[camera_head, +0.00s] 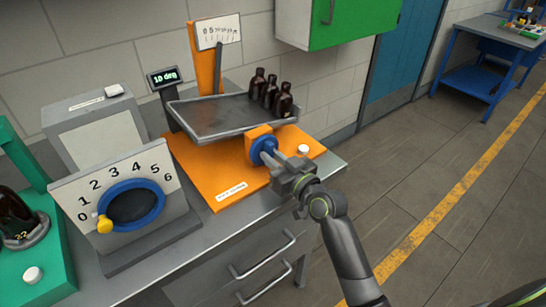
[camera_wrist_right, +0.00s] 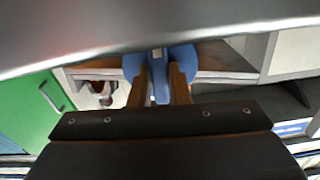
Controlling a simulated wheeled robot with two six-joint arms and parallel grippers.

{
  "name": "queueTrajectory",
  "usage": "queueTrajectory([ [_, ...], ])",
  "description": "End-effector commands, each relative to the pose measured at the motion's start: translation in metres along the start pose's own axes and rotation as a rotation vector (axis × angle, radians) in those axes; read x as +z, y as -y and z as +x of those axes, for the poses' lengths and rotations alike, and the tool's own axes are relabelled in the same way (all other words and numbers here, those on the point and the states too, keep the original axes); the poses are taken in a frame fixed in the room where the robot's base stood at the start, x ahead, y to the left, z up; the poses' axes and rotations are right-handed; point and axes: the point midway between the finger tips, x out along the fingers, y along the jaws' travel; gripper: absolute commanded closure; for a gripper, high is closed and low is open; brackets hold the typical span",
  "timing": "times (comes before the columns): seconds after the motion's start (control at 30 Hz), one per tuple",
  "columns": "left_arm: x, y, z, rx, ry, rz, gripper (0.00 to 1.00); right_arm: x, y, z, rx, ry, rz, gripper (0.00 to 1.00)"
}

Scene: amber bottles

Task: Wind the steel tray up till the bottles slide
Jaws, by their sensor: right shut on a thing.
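The steel tray (camera_head: 205,122) sits above an orange base (camera_head: 222,183), and a small readout (camera_head: 164,77) beside it shows 10 deg. A few dark amber bottles (camera_head: 284,104) stand upright and close together at the tray's right end. A blue knob (camera_head: 258,148) sits in an orange block at the front of the base. My right gripper (camera_head: 273,160) is shut on the blue knob. In the right wrist view the fingers (camera_wrist_right: 161,88) close on the knob's blue grip, with the round blue part (camera_wrist_right: 133,66) behind. My left gripper is not in view.
A numbered dial box (camera_head: 130,180) with a blue ring and yellow knob stands at left. A scale plate (camera_head: 217,31) rises behind the tray. A green cabinet (camera_head: 350,22) hangs above.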

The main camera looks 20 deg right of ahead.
Motion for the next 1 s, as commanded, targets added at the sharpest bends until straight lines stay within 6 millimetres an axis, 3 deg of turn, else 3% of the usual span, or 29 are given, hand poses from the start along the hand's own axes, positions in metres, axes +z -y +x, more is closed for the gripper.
queueTrajectory([
  [0.2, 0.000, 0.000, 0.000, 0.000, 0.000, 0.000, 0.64, 0.002, 0.000, 0.000, 0.000, 0.005, 0.000, 1.00],
  [0.23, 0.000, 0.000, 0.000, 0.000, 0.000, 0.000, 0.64, 0.002, 0.000, 0.000, 0.000, 0.005, 0.000, 0.82],
  [0.4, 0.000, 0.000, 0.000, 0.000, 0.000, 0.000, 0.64, 0.002, 0.000, 0.000, 0.000, 0.003, -0.001, 0.62],
  [0.77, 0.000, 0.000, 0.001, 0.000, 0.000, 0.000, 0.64, 0.001, 0.000, -0.005, 0.001, 0.001, -0.002, 0.62],
  [1.0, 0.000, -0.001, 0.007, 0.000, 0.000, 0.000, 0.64, 0.003, -0.001, -0.040, 0.002, 0.002, -0.004, 0.62],
])
